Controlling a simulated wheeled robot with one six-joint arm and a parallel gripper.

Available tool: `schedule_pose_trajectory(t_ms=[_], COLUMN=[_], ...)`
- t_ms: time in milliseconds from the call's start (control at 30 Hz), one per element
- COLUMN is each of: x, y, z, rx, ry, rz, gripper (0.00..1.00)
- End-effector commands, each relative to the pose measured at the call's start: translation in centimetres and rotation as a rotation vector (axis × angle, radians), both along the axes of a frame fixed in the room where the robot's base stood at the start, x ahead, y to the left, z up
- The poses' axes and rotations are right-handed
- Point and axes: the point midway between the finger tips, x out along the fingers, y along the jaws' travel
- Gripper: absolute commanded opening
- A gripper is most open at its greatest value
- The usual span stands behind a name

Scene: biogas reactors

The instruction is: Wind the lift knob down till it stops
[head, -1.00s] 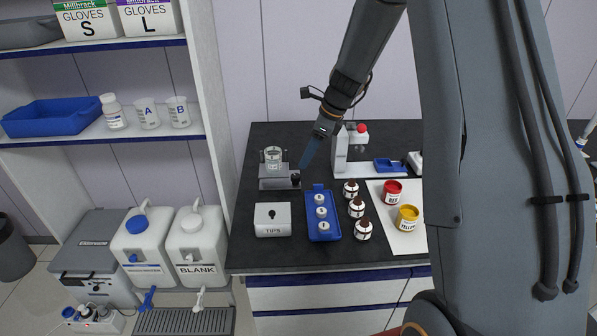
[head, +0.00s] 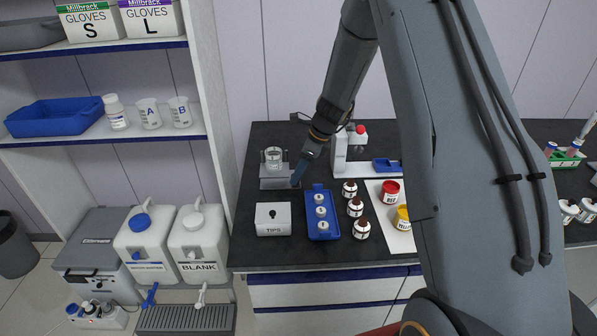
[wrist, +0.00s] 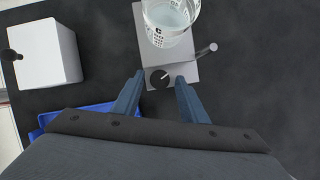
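A grey device (head: 268,183) stands at the back left of the black worktop with a glass beaker (head: 273,156) on top. In the wrist view the device (wrist: 184,75) carries a round black knob (wrist: 160,78) with a white pointer line, at its near edge. The beaker (wrist: 171,22) with printed marks is beyond the knob. My gripper (wrist: 159,79) is open, its blue fingers on either side of the knob with visible gaps. In the head view my gripper (head: 296,183) hides the knob. Whether the fingers are level with the knob is unclear.
A white TIPS box (head: 272,219) stands in front of the device. A blue tray (head: 334,231) with white-capped items lies to its right, then several brown bottles (head: 355,208). A short rod (wrist: 206,50) sticks out of the device's right side.

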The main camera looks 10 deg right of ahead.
Motion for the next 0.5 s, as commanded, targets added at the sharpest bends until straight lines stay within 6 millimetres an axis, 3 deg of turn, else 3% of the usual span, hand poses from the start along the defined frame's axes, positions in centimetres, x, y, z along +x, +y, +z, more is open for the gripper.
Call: schedule_pose_trajectory(t_ms=[33, 200, 500], x=[-0.01, -0.02, 0.04], y=[0.0, -0.01, -0.03], z=[0.01, 0.01, -0.04], rx=[0.0, 0.0, 0.001], ry=[0.0, 0.0, 0.001], rz=[0.0, 0.0, 0.042], gripper=[0.3, 0.02, 0.02])
